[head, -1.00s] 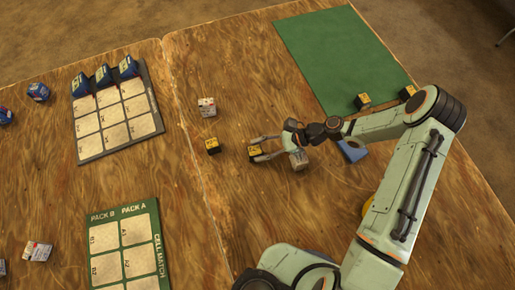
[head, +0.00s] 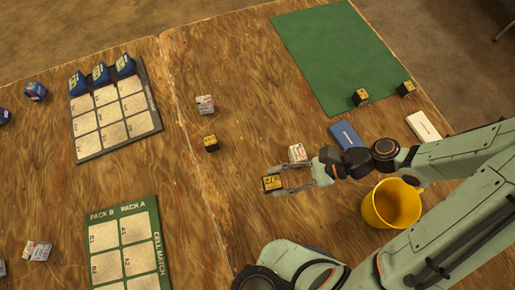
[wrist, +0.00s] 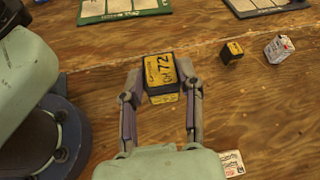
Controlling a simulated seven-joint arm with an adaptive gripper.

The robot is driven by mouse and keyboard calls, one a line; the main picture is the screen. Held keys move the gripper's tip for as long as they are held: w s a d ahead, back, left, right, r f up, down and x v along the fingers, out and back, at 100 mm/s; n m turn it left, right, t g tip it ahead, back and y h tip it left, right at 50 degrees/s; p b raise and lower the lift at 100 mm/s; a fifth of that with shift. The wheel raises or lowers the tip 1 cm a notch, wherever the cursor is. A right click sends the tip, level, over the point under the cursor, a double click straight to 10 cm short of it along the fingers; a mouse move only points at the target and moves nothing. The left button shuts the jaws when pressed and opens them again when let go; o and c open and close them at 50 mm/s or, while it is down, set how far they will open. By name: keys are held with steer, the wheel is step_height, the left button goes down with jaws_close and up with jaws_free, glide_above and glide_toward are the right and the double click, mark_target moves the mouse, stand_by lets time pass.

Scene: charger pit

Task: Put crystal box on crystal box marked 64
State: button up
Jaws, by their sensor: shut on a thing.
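My gripper (head: 282,181) is shut on a black and yellow crystal box (head: 273,183), which looks raised above the wooden table. In the wrist view the held box (wrist: 159,72) sits between the fingertips, and its yellow label reads 72. Another black and yellow box (head: 210,143) stands on the table beyond it; it also shows in the wrist view (wrist: 232,50). Two similar boxes stand at the near edge of the green mat, one at its edge (head: 361,97) and one to the right (head: 405,89). I cannot read which is marked 64.
White boxes stand on the table, one far (head: 205,104) and one beside my gripper (head: 297,153). A yellow mug (head: 391,205), a blue block (head: 346,135) and a white block (head: 423,125) lie right. Gridded boards (head: 118,142) fill the left.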

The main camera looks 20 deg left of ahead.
steer(key=shift+s+d+r, duration=0.1)
steer(key=shift+s+d, duration=0.05)
steer(key=shift+s, duration=0.05)
steer(key=shift+w+m, duration=0.1)
steer(key=shift+m, duration=0.2)
steer(key=w+a+r, duration=0.2)
steer(key=a+r, duration=0.1)
steer(key=a, duration=0.2)
steer(key=n+g+h, duration=0.1)
steer(key=n+g, duration=0.1)
glide_above(216, 139)
steer(key=f, duration=0.7)
steer(key=shift+s+d+f, duration=0.15)
steer(key=shift+s+d, duration=0.15)
steer(key=shift+d, duration=0.05)
steer(key=shift+w+a+f+m, duration=0.15)
steer(key=shift+f+m, duration=0.1)
steer(key=shift+m, duration=0.05)
steer(key=shift+w+a+f, duration=0.1)
steer(key=shift+a+f, duration=0.05)
steer(key=shift+f, duration=0.8)
steer(key=shift+w+a+f, duration=0.1)
steer(key=shift+f, duration=0.8)
steer(key=shift+f, duration=0.15)
